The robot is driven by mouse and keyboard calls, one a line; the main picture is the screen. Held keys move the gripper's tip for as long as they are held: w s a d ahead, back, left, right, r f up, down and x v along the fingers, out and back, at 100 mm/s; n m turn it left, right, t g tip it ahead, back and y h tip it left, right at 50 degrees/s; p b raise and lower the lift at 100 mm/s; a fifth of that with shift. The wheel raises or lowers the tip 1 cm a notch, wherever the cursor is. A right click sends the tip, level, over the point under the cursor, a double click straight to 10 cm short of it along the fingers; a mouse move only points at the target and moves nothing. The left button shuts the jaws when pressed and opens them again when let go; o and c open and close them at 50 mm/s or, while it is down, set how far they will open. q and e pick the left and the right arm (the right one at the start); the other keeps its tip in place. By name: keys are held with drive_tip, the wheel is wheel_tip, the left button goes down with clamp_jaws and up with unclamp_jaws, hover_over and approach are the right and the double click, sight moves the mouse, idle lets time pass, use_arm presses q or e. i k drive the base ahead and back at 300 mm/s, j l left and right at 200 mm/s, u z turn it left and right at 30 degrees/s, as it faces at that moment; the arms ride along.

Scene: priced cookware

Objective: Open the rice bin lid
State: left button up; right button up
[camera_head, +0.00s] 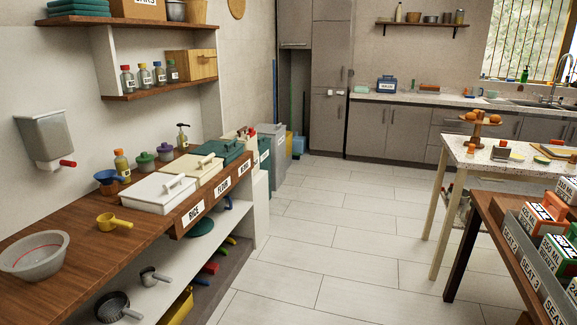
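The rice bin is set into the wooden counter, with a RICE label (194,212) on its front. Its white lid (158,193) is shut flat on top, and a white bar handle (174,184) stands on the lid. A cream lid (193,169) marked by the FLUR-like label (222,187) and a dark green lid (220,152) sit in a row behind it, both closed. Neither of my grippers shows in the head view.
A yellow scoop (114,221), a blue funnel (108,181) and a white bowl (34,255) stand on the counter near the rice lid. A wall dispenser (46,138) hangs above. The tiled floor (330,230) is clear between the counter and the right-hand tables.

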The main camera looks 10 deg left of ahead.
sight(157, 189)
drive_tip(key=i+u, duration=0.25)
drive_tip(key=i, duration=0.2)
drive_tip(key=i+l+u, duration=0.1)
drive_tip(key=i+u, duration=0.15)
drive_tip(key=i, duration=0.2)
drive_tip(key=i+l+u, duration=0.25)
drive_tip(key=i, duration=0.15)
drive_tip(key=i+l+u, duration=0.2)
drive_tip(key=i, duration=0.25)
